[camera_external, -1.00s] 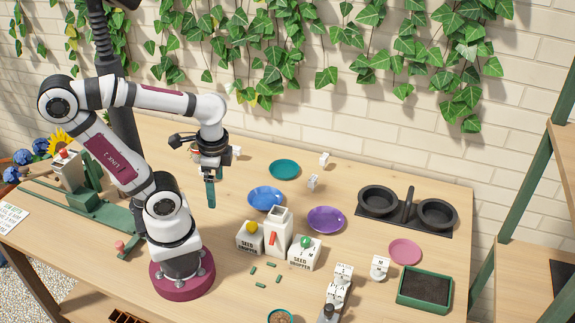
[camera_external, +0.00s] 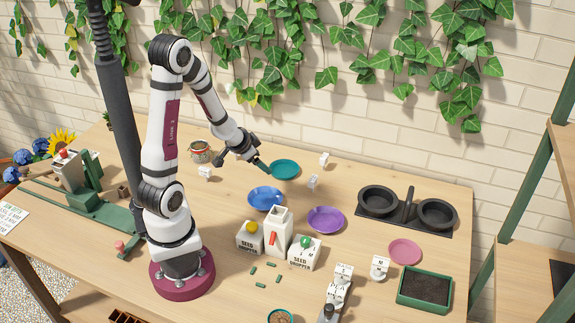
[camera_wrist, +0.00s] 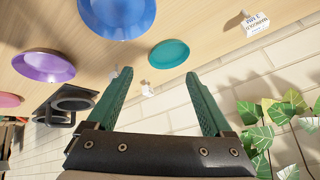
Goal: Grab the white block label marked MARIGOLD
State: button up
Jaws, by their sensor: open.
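My gripper (camera_external: 265,167) is open and empty, tilted above the table beside the teal plate. Its two green fingers spread apart in the wrist view (camera_wrist: 158,78). Several white block labels stand about: one (camera_external: 324,159) behind the teal plate, one (camera_external: 313,182) right of it, one (camera_external: 205,173) at the left, and others (camera_external: 380,268) near the front right. The wrist view shows two small blocks beyond the fingers, one between them (camera_wrist: 147,90) and one at the left finger (camera_wrist: 114,72). A larger one (camera_wrist: 256,24) bears print. I cannot read MARIGOLD on any.
Teal (camera_external: 284,170), blue (camera_external: 265,199) and purple (camera_external: 326,220) plates lie in the middle. A white carton (camera_external: 278,235) stands between two seed hoppers. A black double-pot holder (camera_external: 407,212) sits at right. A glass jar (camera_external: 200,152) stands at left. The brick wall rises behind.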

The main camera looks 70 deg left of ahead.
aim_at(234, 154)
jog(key=a+f+n+t+y, duration=0.1)
jog(key=a, duration=0.2)
jog(key=s+a+f+n, duration=0.1)
jog(key=a+f, duration=0.1)
jog(key=a, duration=0.1)
jog(key=s+a+f+n+t+y, duration=0.1)
jog(key=a, duration=0.2)
jog(key=shift+a+f+n+t+y, duration=0.2)
jog(key=shift+f+n+t+y, duration=0.1)
jog(key=shift+n, duration=0.1)
jog(key=s+a+n+y, duration=0.1)
jog(key=s+a+n, duration=0.1)
jog(key=s+a+f+n+y, duration=0.1)
jog(key=s+a+n+y, duration=0.1)
jog(key=s+a, duration=0.1)
jog(key=shift+s+f+t, duration=0.1)
jog(key=shift+f+t, duration=0.1)
jog(key=shift+t, duration=0.1)
jog(key=shift+n, duration=0.3)
jog(key=x, duration=0.7)
jog(key=shift+a+r, duration=0.1)
jog(key=shift+a, duration=0.25)
grip_shut()
